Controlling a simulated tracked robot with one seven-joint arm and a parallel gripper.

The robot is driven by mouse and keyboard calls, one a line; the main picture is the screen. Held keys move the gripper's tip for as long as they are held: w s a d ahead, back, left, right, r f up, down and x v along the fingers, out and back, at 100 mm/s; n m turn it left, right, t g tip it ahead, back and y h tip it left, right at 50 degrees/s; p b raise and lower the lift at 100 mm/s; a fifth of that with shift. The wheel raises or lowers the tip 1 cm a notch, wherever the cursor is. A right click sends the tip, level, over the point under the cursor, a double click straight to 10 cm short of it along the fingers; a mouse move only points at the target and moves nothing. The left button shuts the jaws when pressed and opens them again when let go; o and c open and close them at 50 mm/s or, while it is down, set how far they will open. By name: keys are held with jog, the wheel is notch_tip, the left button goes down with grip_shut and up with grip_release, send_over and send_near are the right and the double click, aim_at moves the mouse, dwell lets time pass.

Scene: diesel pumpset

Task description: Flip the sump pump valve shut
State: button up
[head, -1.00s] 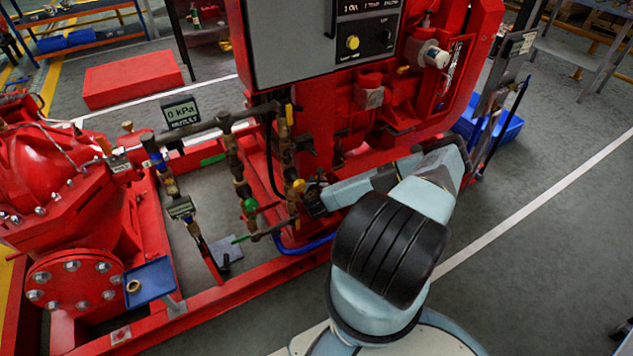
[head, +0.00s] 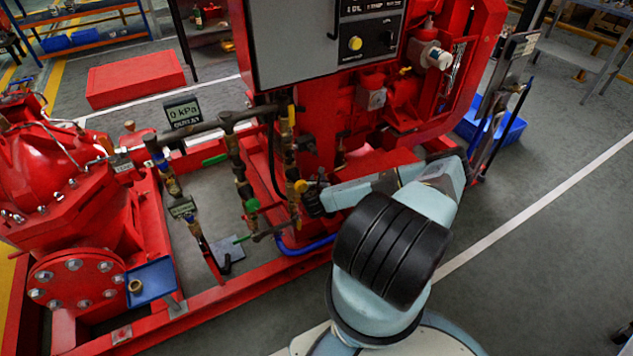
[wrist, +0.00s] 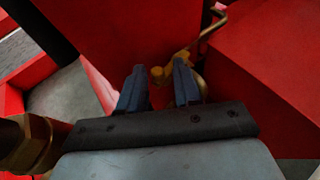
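My gripper (head: 312,198) is low in the middle of the head view, at the brass pipework in front of the red engine frame. In the wrist view my gripper (wrist: 158,76) has its two dark fingers apart, with a gap between them. A small brass fitting (wrist: 158,72) shows at or just beyond the fingertips; contact cannot be told. A bent brass rod or tube (wrist: 210,28) rises up right from it. In the head view a yellow-brass part (head: 301,187) sits at my gripper. No label shows which valve is the sump pump valve.
Vertical valve pipes with a green handle (head: 252,206) and a yellow handle (head: 291,117) stand close left of my gripper. A large brass hex fitting (wrist: 38,140) is near the wrist's left. Red walls crowd the wrist view.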

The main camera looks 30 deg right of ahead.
jog(key=shift+o, duration=0.6)
jog(key=shift+a, duration=0.1)
jog(key=s+a+r, duration=0.1)
jog(key=s+a, duration=0.6)
jog(key=s, duration=0.6)
jog(key=shift+a, duration=0.15)
